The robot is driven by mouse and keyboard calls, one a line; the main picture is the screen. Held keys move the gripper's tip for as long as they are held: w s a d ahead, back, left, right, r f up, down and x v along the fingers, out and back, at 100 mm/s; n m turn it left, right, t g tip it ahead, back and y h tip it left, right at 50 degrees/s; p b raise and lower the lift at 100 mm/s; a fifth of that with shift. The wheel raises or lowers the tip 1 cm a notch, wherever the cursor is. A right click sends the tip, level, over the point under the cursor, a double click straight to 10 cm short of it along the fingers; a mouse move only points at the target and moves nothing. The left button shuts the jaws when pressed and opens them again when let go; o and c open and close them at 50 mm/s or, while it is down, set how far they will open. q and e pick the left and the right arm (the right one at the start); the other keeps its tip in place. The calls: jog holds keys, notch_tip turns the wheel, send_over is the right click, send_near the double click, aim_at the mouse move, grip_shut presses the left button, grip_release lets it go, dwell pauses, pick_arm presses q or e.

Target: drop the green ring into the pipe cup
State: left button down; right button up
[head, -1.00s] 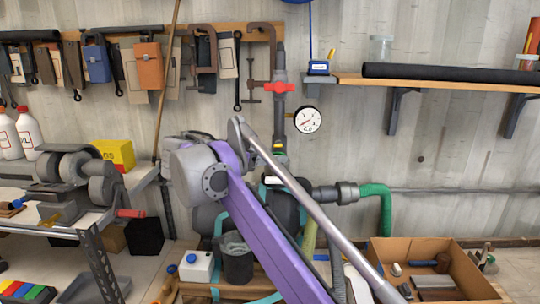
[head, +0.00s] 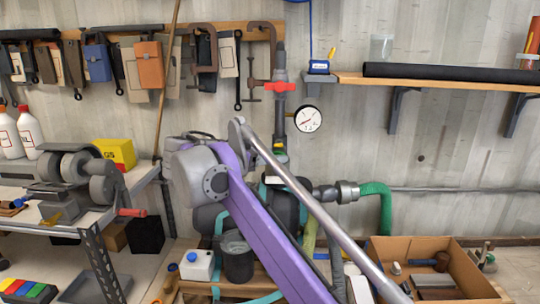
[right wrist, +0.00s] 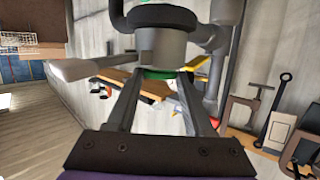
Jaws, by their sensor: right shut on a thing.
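In the right wrist view, the two fingers of my right gripper (right wrist: 161,78) reach toward a grey pipe cup (right wrist: 160,45). The gripper is shut on the green ring (right wrist: 156,74), which shows as a thin green edge between the fingertips. The ring is right at the near end of the cup. I cannot tell whether it touches the cup or lies partly inside it. In the head view my purple right arm crosses in front of the pipework and hides the fingertips, the ring and the cup. My left gripper is in neither view.
A vertical pipe with a red valve (head: 280,87) and a round gauge (head: 308,119) stands behind my arm. A green hose (head: 376,205) curves down on the right. A cardboard box (head: 400,248) stands at lower right, a black bucket (head: 238,262) at lower centre. A bench grinder (head: 80,175) is left.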

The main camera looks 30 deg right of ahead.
dwell(0.7)
jog(key=o, duration=1.4)
jog(key=p+v, duration=0.1)
jog(key=v, duration=0.9)
jog(key=shift+s+a+r, duration=0.15)
jog(key=shift+a, duration=0.25)
